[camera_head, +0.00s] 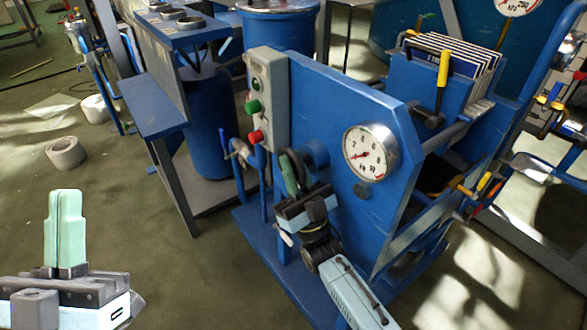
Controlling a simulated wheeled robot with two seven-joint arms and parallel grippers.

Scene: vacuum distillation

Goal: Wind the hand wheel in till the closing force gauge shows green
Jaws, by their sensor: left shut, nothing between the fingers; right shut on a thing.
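The hand wheel (298,160) is a small dark ring on the front of the blue machine panel, beside a blue round boss. My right gripper (290,175) reaches up from the bottom and is shut on the wheel's rim, its fingers partly covering it. The closing force gauge (369,152) is a round white dial to the right of the wheel. My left gripper (66,205) is shut and empty, pointing up at the lower left, far from the wheel.
A grey control box (268,100) with green and red buttons stands left of the wheel. A rack of cards (455,62) and a yellow-handled tool (442,80) sit at upper right.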

